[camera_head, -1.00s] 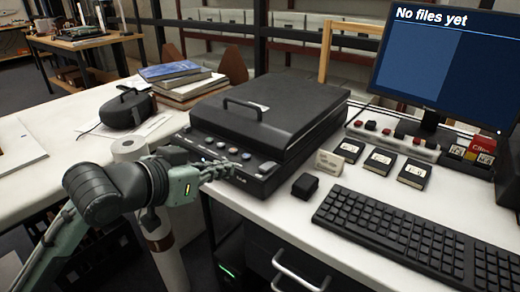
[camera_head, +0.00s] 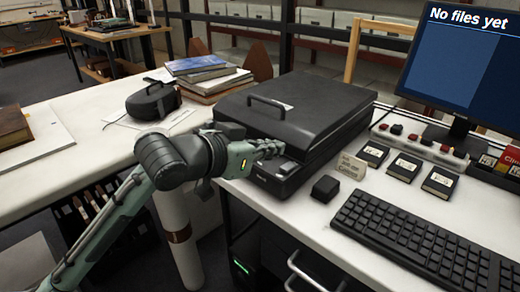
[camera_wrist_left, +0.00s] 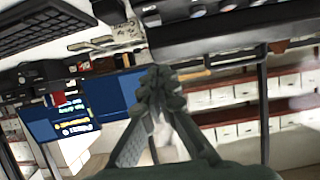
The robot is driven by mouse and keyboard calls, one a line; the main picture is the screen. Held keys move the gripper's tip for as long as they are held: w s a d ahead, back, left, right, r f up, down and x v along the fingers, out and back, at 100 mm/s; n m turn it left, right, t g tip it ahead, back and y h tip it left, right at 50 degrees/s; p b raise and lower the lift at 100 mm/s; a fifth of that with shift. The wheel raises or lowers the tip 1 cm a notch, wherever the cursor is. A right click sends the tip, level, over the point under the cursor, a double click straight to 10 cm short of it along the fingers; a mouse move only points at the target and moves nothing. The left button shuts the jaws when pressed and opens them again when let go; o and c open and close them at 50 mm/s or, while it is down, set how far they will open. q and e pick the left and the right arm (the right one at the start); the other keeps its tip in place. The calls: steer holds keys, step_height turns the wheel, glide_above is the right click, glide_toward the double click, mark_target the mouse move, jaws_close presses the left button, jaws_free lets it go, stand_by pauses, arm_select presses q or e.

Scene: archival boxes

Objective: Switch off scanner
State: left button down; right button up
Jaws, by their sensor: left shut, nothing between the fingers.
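The scanner (camera_head: 315,108) is a black flatbed with a closed lid and a handle, standing on the white desk. My left gripper (camera_head: 272,148) is over the right part of its front control panel, fingers pointing right. The gripper and wrist hide most of the panel's buttons. A grey key (camera_head: 288,167) shows just below the fingertips; I cannot tell whether they touch it. In the left wrist view the shut, empty fingers (camera_wrist_left: 158,82) lie just below the scanner's dark edge (camera_wrist_left: 215,38), with buttons (camera_wrist_left: 190,12) at the top. My right gripper is in neither view.
A small black box (camera_head: 325,188), a label card (camera_head: 352,166) and a keyboard (camera_head: 415,240) lie right of the scanner. A monitor (camera_head: 465,65) reads "No files yet". Books (camera_head: 208,78) and a black headset-like object (camera_head: 153,100) are at left.

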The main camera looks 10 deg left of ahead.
mark_target(280, 176)
arm_select(q)
steer(key=x, duration=0.3)
steer(key=shift+w+d+f, duration=0.15)
steer(key=shift+w+d, duration=0.1)
steer(key=shift+w, duration=0.1)
step_height(280, 176, down, 3)
steer(key=shift+s+a+r, duration=0.1)
steer(key=shift+s+r, duration=0.05)
steer(key=shift+s+a+f, duration=0.1)
steer(key=shift+f, duration=0.6)
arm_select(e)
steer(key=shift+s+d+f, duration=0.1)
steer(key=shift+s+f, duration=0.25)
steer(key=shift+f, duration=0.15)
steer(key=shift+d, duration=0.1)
